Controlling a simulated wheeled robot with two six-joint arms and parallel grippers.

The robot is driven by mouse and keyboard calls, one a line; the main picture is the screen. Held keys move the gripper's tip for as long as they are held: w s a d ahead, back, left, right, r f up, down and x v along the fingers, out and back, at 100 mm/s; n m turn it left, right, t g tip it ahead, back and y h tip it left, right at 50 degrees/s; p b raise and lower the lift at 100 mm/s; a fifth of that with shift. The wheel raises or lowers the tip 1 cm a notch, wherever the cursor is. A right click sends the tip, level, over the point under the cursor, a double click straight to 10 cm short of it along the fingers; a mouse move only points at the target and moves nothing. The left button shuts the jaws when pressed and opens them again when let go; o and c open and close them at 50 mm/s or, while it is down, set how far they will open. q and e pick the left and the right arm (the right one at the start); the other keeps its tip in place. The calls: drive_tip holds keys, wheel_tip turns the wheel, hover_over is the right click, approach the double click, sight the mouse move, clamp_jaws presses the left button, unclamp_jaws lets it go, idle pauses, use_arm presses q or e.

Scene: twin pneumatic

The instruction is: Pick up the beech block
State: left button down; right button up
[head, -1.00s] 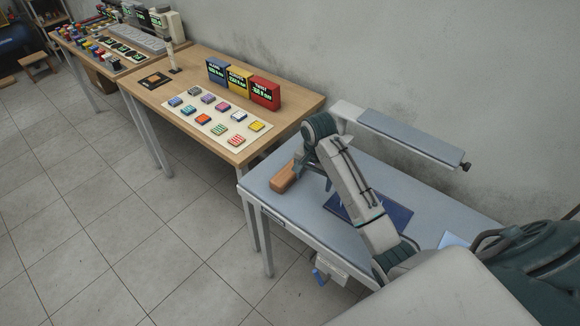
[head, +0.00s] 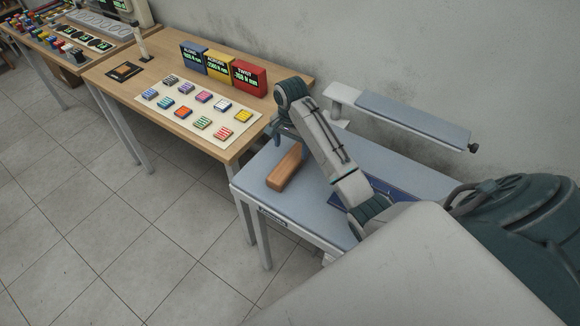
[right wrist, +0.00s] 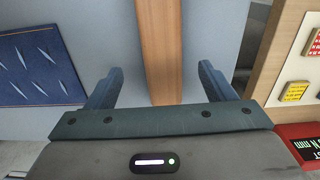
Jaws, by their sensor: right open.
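The beech block (head: 285,167) is a long orange-brown wooden bar. It lies on the grey-blue bench top, near the end beside the wooden table. My right gripper (head: 284,138) is at the block's far end in the head view. In the right wrist view my right gripper (right wrist: 160,72) is open, and the block (right wrist: 160,40) runs lengthwise between its two fingers with a gap on each side. I cannot tell how far above the block the fingers are. My left gripper is not in view.
The grey-blue bench (head: 250,188) holds a dark blue panel (head: 400,189) with pale slashes, right of the block. The wooden table (head: 240,143) beside it carries a board of coloured tiles (head: 190,120) and three display boxes (head: 220,68). A raised narrow shelf (head: 410,118) stands behind.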

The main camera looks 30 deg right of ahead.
sight(290, 160)
drive_tip(key=shift+w+f, duration=0.1)
drive_tip(key=shift+f, duration=0.25)
wheel_tip(290, 160, down, 4)
drive_tip(key=p, duration=0.3)
drive_tip(key=shift+f, duration=0.5)
drive_tip(key=shift+c, duration=0.7)
drive_tip(key=c, duration=1)
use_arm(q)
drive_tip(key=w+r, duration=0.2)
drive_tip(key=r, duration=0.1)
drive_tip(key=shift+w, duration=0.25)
